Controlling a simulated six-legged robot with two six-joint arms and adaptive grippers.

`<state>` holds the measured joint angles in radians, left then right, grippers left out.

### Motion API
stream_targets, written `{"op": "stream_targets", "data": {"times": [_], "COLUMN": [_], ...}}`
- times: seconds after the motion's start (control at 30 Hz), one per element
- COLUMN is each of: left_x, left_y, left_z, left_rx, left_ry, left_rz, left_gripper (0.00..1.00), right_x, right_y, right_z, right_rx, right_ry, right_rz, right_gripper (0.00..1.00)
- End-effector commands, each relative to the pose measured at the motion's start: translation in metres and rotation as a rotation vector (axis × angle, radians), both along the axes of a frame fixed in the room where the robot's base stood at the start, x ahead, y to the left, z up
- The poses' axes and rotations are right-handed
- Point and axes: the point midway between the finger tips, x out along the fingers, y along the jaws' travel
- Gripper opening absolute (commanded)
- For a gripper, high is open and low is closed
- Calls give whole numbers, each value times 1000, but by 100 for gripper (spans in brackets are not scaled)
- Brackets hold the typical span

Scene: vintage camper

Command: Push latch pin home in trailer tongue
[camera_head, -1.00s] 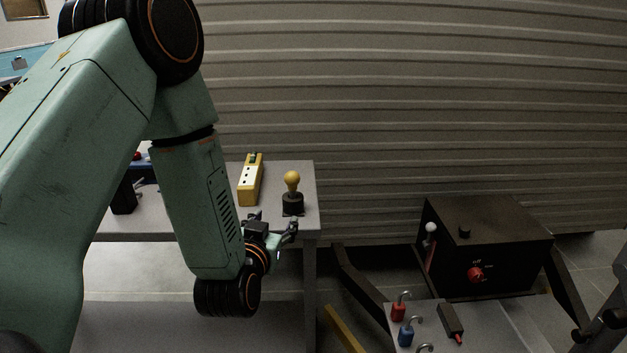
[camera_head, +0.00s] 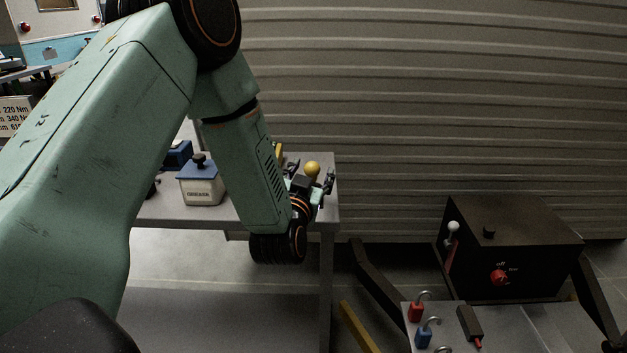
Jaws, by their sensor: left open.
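My left gripper (camera_head: 312,180) is open at the right end of the grey workbench (camera_head: 180,215). Its fingers lie to either side of a yellow ball knob (camera_head: 312,168) in the picture; I cannot tell whether they touch it. The knob's black base is mostly hidden behind the gripper. At the lower right, a black box (camera_head: 512,235) has a white-knobbed lever (camera_head: 452,232) and a red dial (camera_head: 500,278), with dark sloping bars to both sides that look like the trailer tongue. I cannot make out a latch pin for certain. My right gripper is not in view.
A small tray table (camera_head: 540,325) in front of the box holds a red padlock (camera_head: 416,312), a blue padlock (camera_head: 424,336) and a dark tool (camera_head: 469,325). A blue-topped container (camera_head: 202,185) stands on the bench. A corrugated wall (camera_head: 430,100) is behind.

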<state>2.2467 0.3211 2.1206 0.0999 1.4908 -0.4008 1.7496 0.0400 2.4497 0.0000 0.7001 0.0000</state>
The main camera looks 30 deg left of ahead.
Motion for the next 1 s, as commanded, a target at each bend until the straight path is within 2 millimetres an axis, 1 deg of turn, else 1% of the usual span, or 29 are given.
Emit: {"op": "stream_targets", "data": {"times": [0.03,0.13,0.37,1.0], "left_x": [6,13,14,14], "left_y": [2,4,4,4], "left_z": [0,1,1,1], "left_rx": [0,1,0,0], "left_ry": [-2,-2,0,0], "left_rz": [1,0,-2,-2], "left_gripper": [59,59,59,6], "right_x": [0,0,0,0], "right_y": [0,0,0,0], "right_z": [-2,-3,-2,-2], "right_rx": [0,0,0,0], "right_ry": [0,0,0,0], "right_rz": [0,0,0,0], "right_gripper": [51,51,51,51]}}
